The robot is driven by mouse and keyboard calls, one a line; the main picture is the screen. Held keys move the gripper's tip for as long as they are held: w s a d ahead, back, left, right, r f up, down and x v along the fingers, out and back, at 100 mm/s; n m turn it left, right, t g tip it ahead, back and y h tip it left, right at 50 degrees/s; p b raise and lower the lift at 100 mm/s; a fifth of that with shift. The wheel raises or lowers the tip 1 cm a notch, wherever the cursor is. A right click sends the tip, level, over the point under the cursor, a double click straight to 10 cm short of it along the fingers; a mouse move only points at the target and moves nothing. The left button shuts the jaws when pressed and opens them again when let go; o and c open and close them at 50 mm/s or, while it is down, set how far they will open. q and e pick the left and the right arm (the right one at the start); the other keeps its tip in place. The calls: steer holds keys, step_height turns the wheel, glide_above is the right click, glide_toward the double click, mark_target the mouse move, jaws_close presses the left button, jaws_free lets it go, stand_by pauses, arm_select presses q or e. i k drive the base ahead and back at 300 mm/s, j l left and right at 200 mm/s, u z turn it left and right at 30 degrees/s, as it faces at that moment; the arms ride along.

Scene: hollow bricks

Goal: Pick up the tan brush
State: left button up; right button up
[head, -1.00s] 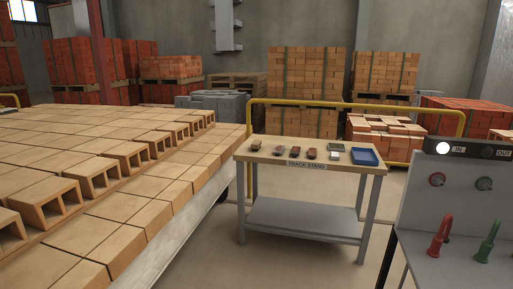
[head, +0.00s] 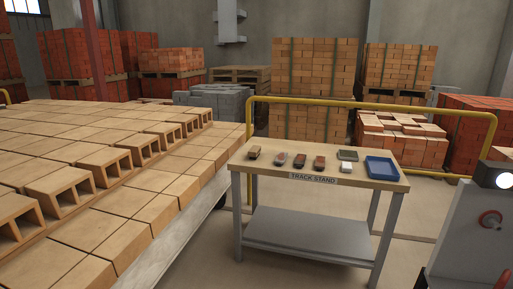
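The tan brush (head: 254,152) appears to be the small tan-topped item at the left end of the wooden table marked TRACK STAND (head: 229,160). It lies apart from the row of other small items to its right. It is small in view, so its bristles and handle cannot be made out. Neither of my grippers shows in the head view.
Several small brush-like items (head: 299,160) lie right of it, with a white block (head: 346,168), a grey-green tray (head: 348,155) and a blue tray (head: 382,168). A yellow rail (head: 375,104) runs behind; a control panel (head: 470,240) stands right.

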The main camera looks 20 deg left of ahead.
mark_target(253, 153)
steer(key=i, duration=1.5)
steer(key=j+u, duration=0.05)
steer(key=j, duration=0.05)
